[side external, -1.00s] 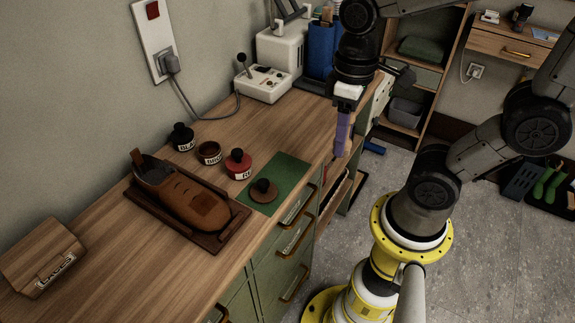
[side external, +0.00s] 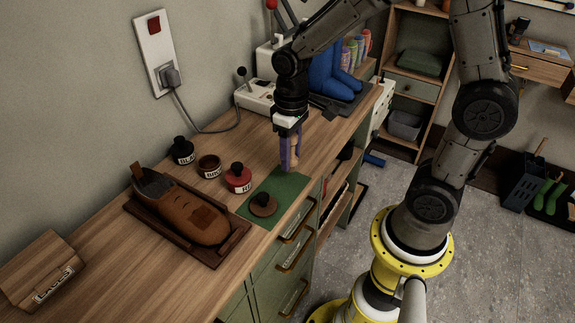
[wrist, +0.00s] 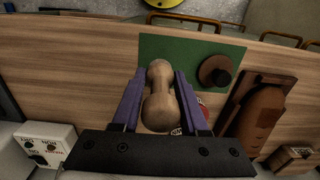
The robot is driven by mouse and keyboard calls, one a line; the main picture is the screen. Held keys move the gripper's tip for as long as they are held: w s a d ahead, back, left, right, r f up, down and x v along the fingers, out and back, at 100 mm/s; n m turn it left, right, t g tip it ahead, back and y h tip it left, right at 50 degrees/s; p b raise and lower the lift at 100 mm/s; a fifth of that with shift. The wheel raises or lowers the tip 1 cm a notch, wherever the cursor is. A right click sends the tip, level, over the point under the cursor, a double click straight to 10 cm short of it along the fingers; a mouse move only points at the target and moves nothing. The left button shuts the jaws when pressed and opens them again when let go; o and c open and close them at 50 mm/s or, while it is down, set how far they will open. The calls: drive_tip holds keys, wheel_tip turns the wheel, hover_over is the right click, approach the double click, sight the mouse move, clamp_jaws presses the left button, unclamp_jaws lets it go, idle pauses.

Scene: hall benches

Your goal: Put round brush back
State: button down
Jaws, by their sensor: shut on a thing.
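My gripper (side external: 290,163) has purple fingers and is shut on a pale wooden piece with a narrow waist, seen between the fingers in the wrist view (wrist: 159,95). I cannot tell whether it touches the surface below; its underside is hidden. It is at the far end of the green mat (side external: 284,186). A round brown disc with a dark knob (side external: 263,204), which looks like a round brush, sits on the near part of the mat, apart from my gripper. The disc also shows in the wrist view (wrist: 215,71).
A red-labelled jar (side external: 238,178), a brown jar (side external: 209,166) and a black jar (side external: 182,151) stand left of the mat. A brown shoe (side external: 193,212) lies in a wooden tray (side external: 220,256). A white control box (side external: 255,97) and blue boots (side external: 330,75) are behind.

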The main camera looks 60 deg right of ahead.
drive_tip(key=shift+w+f, duration=0.15)
drive_tip(key=shift+f, duration=0.1)
drive_tip(key=shift+w+f, duration=0.15)
drive_tip(key=shift+f, duration=0.75)
drive_tip(key=shift+w+f, duration=0.1)
drive_tip(key=shift+f, duration=0.8)
drive_tip(key=shift+f, duration=0.2)
drive_tip(key=shift+c, duration=2.2)
unclamp_jaws()
drive_tip(key=shift+r, duration=0.15)
